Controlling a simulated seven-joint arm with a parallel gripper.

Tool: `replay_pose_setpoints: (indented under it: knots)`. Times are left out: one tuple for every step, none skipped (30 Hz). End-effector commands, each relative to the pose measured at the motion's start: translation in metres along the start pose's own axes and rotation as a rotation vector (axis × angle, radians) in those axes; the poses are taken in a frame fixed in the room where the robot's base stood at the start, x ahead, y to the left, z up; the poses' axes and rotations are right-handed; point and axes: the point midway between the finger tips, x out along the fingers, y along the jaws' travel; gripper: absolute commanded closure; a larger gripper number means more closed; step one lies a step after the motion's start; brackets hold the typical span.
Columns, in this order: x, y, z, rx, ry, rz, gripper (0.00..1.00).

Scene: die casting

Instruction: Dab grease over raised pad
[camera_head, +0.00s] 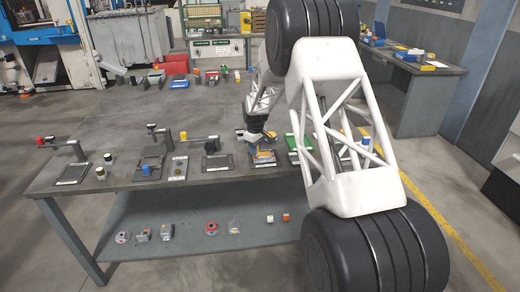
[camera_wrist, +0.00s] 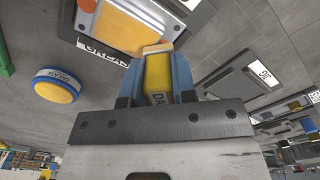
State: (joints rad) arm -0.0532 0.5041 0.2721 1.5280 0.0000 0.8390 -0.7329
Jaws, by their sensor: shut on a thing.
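My gripper (camera_wrist: 157,76) is shut on a yellow block-like dauber (camera_wrist: 158,82), its lettering partly covered by the blue fingers. In the wrist view, an orange raised pad (camera_wrist: 172,16) sits on a grey plate (camera_wrist: 126,40) with a label starting "GREAS". The dauber's pale tip is at the pad's near edge; I cannot tell whether they touch. In the head view my gripper (camera_head: 256,138) is low over the same station, with a bit of yellow and orange below it.
A round yellow-topped tin (camera_wrist: 55,90) with a blue and white rim stands left in the wrist view. The grey bench (camera_head: 120,115) carries several labelled trays and small stands left of my gripper. A green board (camera_head: 293,142) lies right.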

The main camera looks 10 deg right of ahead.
Motion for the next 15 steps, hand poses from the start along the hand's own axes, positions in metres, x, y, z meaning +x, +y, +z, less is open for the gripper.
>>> replay_pose_setpoints:
  knots:
    - [-0.016, 0.002, 0.000, 0.001, 0.004, 0.004, 0.99]
    - [-0.018, 0.001, 0.000, 0.001, 0.002, 0.002, 0.99]
    - [-0.021, 0.001, 0.000, 0.001, 0.002, 0.002, 0.99]
    - [-0.024, 0.001, 0.000, 0.001, 0.002, 0.002, 0.99]
    - [-0.027, 0.001, 0.000, 0.001, 0.002, 0.002, 0.99]
    - [-0.030, 0.001, 0.000, 0.001, 0.002, 0.002, 0.99]
    - [-0.033, 0.001, 0.000, 0.001, 0.003, 0.002, 0.99]
    - [-0.035, 0.001, 0.000, 0.001, 0.003, 0.002, 0.99]
    - [-0.039, 0.001, 0.000, 0.001, 0.002, 0.002, 0.99]
    - [-0.042, 0.001, 0.000, 0.001, 0.002, 0.002, 0.99]
    - [-0.044, 0.001, 0.000, 0.001, 0.002, 0.002, 0.99]
    - [-0.048, 0.001, 0.000, 0.001, 0.002, 0.002, 0.99]
    - [-0.051, 0.001, 0.000, 0.001, 0.002, 0.002, 0.99]
    - [-0.054, 0.001, 0.000, 0.001, 0.003, 0.002, 0.99]
    - [-0.058, 0.001, 0.000, 0.001, 0.003, 0.003, 0.99]
